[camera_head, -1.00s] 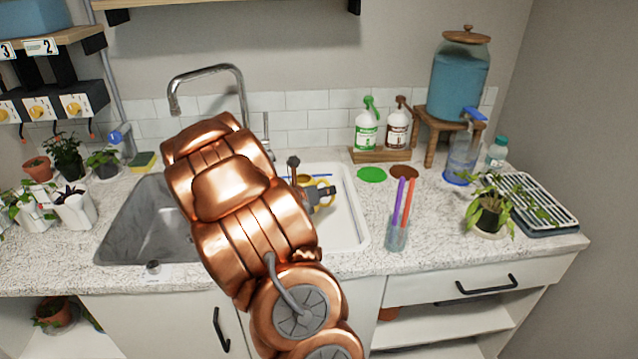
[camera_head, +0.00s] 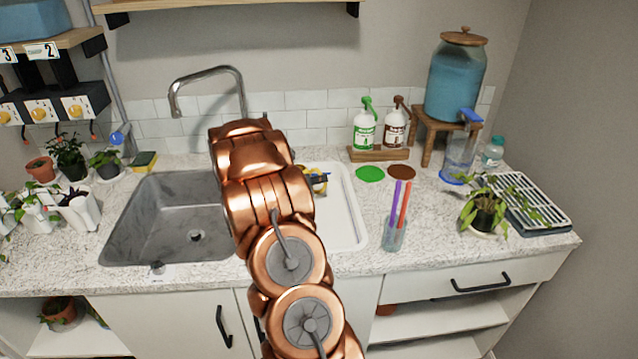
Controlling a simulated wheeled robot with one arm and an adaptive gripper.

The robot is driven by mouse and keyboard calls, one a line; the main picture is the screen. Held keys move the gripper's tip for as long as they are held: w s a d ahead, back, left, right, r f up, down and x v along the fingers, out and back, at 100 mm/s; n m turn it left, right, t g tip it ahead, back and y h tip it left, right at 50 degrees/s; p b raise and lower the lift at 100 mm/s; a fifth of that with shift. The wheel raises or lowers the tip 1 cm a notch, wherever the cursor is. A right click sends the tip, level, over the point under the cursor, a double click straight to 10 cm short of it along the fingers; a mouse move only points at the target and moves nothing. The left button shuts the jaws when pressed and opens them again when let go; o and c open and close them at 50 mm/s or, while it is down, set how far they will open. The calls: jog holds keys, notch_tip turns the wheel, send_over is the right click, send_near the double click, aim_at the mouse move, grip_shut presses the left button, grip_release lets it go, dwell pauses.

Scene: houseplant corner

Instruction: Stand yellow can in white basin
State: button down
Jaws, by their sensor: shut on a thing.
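The white basin (camera_head: 343,225) is the right-hand basin of the sink, and my copper arm covers its left part. A small part of the yellow can (camera_head: 319,188) shows over the basin, just right of my arm. My gripper (camera_head: 318,178) is mostly hidden behind the arm; only dark finger parts show against the yellow. It is shut on the can. I cannot tell whether the can touches the basin floor or how upright it is.
The grey basin (camera_head: 150,225) is empty at the left, with the faucet (camera_head: 208,75) behind. A glass with purple and orange sticks (camera_head: 395,235) stands right of the white basin. A potted plant (camera_head: 487,212) is farther right.

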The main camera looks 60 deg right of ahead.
jog(key=shift+f, duration=0.95)
jog(key=shift+f, duration=0.2)
jog(key=c, duration=1.2)
grip_release()
jog(key=shift+r, duration=0.15)
jog(key=shift+a+r, duration=0.1)
jog(key=b+v, duration=0.2)
jog(key=v, duration=1)
